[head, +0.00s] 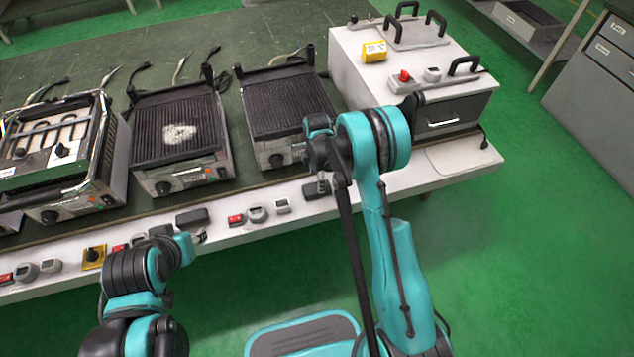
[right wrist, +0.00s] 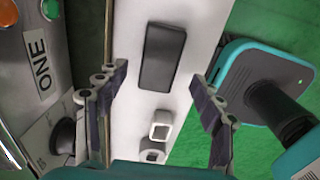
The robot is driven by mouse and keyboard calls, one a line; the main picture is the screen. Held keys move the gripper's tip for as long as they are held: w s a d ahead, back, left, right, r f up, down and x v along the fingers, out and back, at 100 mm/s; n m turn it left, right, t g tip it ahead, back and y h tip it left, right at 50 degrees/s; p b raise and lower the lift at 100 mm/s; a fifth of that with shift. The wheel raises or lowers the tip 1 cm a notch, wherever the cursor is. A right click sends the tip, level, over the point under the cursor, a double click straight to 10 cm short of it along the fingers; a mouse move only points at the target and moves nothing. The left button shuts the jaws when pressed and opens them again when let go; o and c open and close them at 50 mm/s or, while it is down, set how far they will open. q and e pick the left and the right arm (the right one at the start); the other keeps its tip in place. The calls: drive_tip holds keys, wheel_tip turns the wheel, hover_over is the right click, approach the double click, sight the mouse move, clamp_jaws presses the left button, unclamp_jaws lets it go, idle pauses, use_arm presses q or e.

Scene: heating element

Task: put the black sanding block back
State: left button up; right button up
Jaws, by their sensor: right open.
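The black sanding block (right wrist: 162,57) lies on the white ledge in the right wrist view. It also shows in the head view (head: 316,188), below my right wrist. My right gripper (right wrist: 161,78) is open, with one finger on each side of the block and a gap to both. Its fingers are largely hidden by the arm in the head view (head: 322,178). My left gripper (head: 198,238) is low over the ledge at the left; its fingers are too small to tell. Another dark block (head: 192,219) shows beside it.
A white square piece (head: 282,205), a grey round piece (head: 257,213) and a red piece (head: 235,219) line the front ledge (head: 350,195). Grills (head: 180,140) stand behind. A white machine (head: 350,70) with a yellow block (head: 374,51) on top stands at the back right.

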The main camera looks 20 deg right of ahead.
drive_tip(key=s+r+m+t+p, duration=0.15)
drive_tip(key=s+r+m, duration=0.3)
drive_tip(key=r, duration=0.75)
drive_tip(key=s+r+m+t, duration=0.25)
drive_tip(key=s+r, duration=0.25)
drive_tip(key=r, duration=0.7)
drive_tip(key=s+r+m+t, duration=0.1)
drive_tip(key=s+r+m, duration=0.1)
drive_tip(key=s+m, duration=0.3)
drive_tip(key=s+r+m+t, duration=0.2)
drive_tip(key=s+m, duration=0.4)
drive_tip(key=s, duration=0.5)
drive_tip(key=shift+s+r, duration=0.15)
drive_tip(key=shift+r, duration=0.3)
